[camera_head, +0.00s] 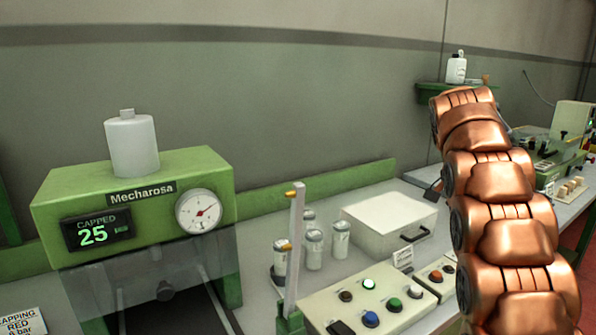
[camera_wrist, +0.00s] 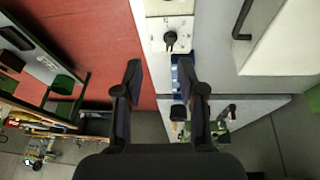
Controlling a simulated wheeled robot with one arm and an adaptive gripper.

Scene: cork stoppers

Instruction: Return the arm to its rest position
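My arm (camera_head: 503,200), in copper-coloured segments, rises along the right side of the head view, over the bench. My gripper (camera_wrist: 160,75) shows in the wrist view with its two dark fingers spread apart. Nothing is between the fingertips. The gripper points down past the bench edge, with red floor under its left finger and a small panel with a black knob (camera_wrist: 170,40) near its right finger. In the head view the gripper is mostly hidden by the arm.
A green Mecharosa capping machine (camera_head: 70,200) with a gauge stands left. Several cans (camera_head: 314,248) stand behind a button panel (camera_head: 335,300). A white box (camera_head: 390,222) with a black handle sits near my arm. A green wall shelf (camera_head: 428,88) holds a white bottle (camera_head: 456,69).

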